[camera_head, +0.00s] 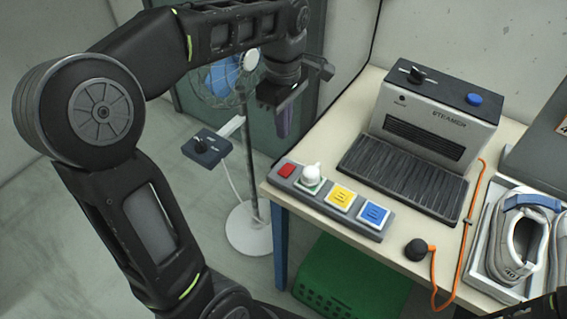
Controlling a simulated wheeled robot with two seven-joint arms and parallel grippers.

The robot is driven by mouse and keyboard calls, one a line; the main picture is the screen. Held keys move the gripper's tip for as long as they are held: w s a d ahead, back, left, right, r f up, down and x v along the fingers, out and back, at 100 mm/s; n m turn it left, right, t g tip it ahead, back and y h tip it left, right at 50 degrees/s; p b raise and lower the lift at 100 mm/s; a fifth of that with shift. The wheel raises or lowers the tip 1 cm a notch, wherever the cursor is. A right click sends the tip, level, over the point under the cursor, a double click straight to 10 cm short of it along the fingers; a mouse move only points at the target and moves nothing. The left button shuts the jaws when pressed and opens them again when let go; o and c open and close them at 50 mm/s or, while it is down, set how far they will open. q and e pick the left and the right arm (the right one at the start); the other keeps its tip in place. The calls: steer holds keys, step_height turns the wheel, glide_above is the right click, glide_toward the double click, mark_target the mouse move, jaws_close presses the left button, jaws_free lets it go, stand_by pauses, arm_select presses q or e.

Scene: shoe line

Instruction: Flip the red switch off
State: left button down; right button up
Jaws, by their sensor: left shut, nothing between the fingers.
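My right gripper is not seen; only a dark piece of my arm shows at the bottom right corner.
On the strip, a white knob (312,175) stands beside yellow (341,195) and blue (373,214) buttons. A steamer (435,115) stands behind. A fan (225,82) with a control box (206,147) stands left of the table. A shoe (520,245) lies right; a green crate (345,280) sits below.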

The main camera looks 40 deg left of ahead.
mark_target(283, 173)
arm_select(q)
step_height(283, 173, down, 13)
steer(key=shift+r+p, duration=0.1)
steer(key=shift+p, duration=0.6)
steer(key=shift+f+b, duration=0.3)
steer(key=shift+f, duration=0.05)
steer(key=shift+s, duration=0.15)
steer(key=shift+r, duration=0.1)
steer(key=shift+w+r+p, duration=0.2)
steer(key=shift+w+p, duration=0.1)
steer(key=shift+w, duration=0.55)
steer(key=shift+r, duration=0.15)
